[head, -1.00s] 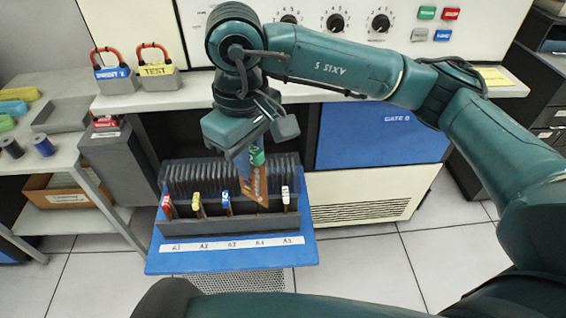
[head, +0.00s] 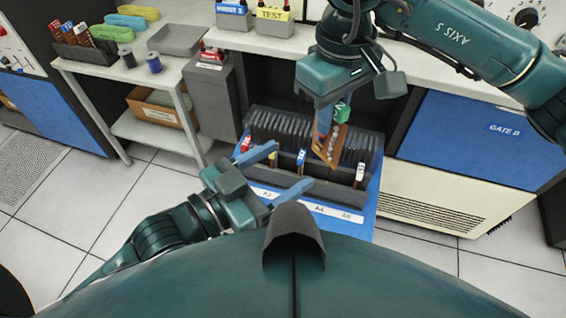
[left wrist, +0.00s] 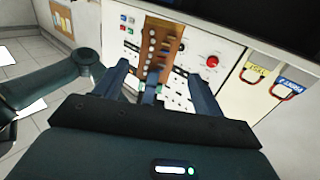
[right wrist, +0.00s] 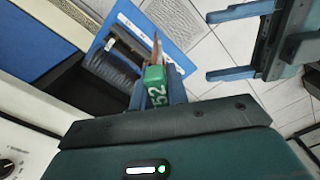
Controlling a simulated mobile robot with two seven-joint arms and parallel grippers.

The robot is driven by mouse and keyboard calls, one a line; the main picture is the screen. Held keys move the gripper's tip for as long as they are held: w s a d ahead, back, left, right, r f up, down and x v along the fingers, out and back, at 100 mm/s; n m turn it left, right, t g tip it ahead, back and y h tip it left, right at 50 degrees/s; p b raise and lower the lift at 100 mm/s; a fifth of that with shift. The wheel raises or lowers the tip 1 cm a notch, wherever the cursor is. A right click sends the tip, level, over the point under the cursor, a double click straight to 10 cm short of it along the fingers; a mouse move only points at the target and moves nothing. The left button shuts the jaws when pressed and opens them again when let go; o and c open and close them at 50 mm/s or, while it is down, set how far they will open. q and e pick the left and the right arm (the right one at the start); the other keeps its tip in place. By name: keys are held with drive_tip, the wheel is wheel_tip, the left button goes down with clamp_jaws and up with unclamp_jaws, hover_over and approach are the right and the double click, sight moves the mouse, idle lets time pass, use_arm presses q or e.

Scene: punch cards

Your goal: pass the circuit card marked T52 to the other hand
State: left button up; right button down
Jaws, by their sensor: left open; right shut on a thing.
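The T52 card is an orange-brown board (head: 330,148) with a green tag (head: 342,113). My right gripper (head: 325,118) is shut on it and holds it over the rack. In the right wrist view the green tag (right wrist: 154,84) reads "52" between the fingers; the board shows mostly edge-on. My left gripper (head: 283,172) is open and empty, left of the card and apart from it, its blue fingers pointing toward it. In the left wrist view the board (left wrist: 160,48) shows ahead, between the open fingers. My left gripper (right wrist: 236,43) also shows in the right wrist view.
The dark slotted rack (head: 345,188) holds cards with red, yellow, blue and white tags and sits on a blue shelf (head: 368,222). A counter (head: 450,78) runs behind. A side table (head: 100,68) with a grey tray (head: 178,40) and spools stands left.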

sight(327, 143)
use_arm(q)
drive_tip(key=shift+o, duration=0.8)
drive_tip(key=shift+d+r, duration=0.25)
drive_tip(key=shift+r, duration=0.05)
drive_tip(key=shift+o, duration=0.5)
drive_tip(key=shift+w+d, duration=0.1)
drive_tip(key=shift+d, duration=0.2)
drive_tip(key=x, duration=1.1)
drive_tip(key=shift+d+r, duration=0.1)
drive_tip(key=shift+c, duration=0.2)
drive_tip(key=c, duration=0.9)
drive_tip(key=shift+c, duration=0.6)
use_arm(e)
drive_tip(key=c, duration=1.3)
unclamp_jaws()
drive_tip(key=shift+r, duration=0.15)
